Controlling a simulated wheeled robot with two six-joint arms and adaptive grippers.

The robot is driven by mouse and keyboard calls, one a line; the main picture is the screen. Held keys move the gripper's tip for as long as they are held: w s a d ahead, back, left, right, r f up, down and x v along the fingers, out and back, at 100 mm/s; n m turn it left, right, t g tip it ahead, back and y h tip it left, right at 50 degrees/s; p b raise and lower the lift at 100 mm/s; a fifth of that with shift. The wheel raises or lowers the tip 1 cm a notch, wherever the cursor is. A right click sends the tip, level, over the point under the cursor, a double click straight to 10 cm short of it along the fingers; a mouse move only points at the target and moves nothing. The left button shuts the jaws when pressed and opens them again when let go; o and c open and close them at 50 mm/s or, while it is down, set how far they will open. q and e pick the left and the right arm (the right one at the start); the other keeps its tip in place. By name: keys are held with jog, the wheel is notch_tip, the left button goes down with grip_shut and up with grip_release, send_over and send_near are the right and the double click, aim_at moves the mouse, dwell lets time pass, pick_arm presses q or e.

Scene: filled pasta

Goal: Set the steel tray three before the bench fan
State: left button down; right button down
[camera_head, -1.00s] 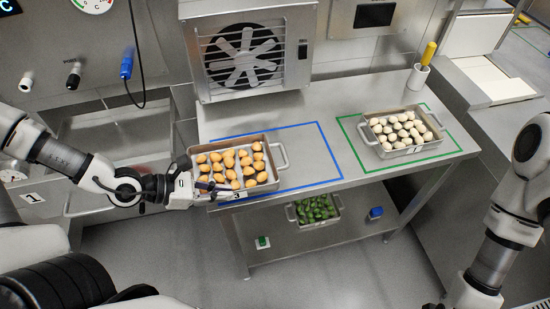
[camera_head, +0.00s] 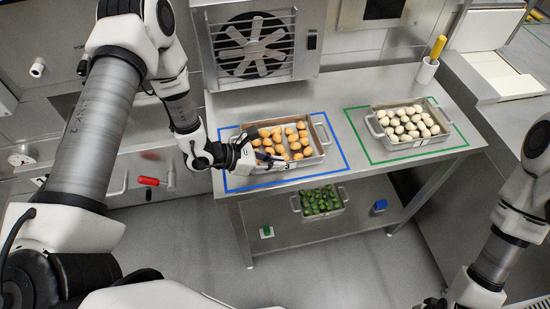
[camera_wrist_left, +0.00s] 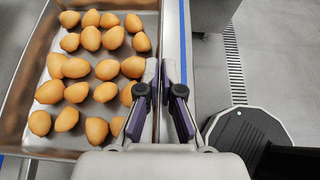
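The steel tray three (camera_head: 313,157) holds several orange filled pasta pieces and has a "3" on its front wall. It is on the steel bench (camera_head: 345,90) within the blue outline, in front of the bench fan (camera_head: 252,45). My left gripper (camera_head: 267,158) is at its front wall, left of the label. In the left wrist view, the fingers (camera_wrist_left: 163,85) are close together, on either side of the wall of the tray (camera_wrist_left: 110,8). My right gripper is out of view; only my right arm shows at the right.
A tray of pale pasta (camera_head: 421,141) sits in a green outline (camera_head: 465,135) at the right. A cup with a yellow-handled tool (camera_head: 427,70) stands behind it. A tray of green pieces (camera_head: 320,212) and a blue block (camera_head: 379,205) are on the lower shelf. Bench between the outlines is clear.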

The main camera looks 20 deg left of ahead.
pick_arm(q)
jog(key=shift+s, duration=0.1)
jog(key=shift+f+b, duration=0.15)
jog(key=shift+b, duration=0.2)
jog(key=c, duration=1.3)
grip_release()
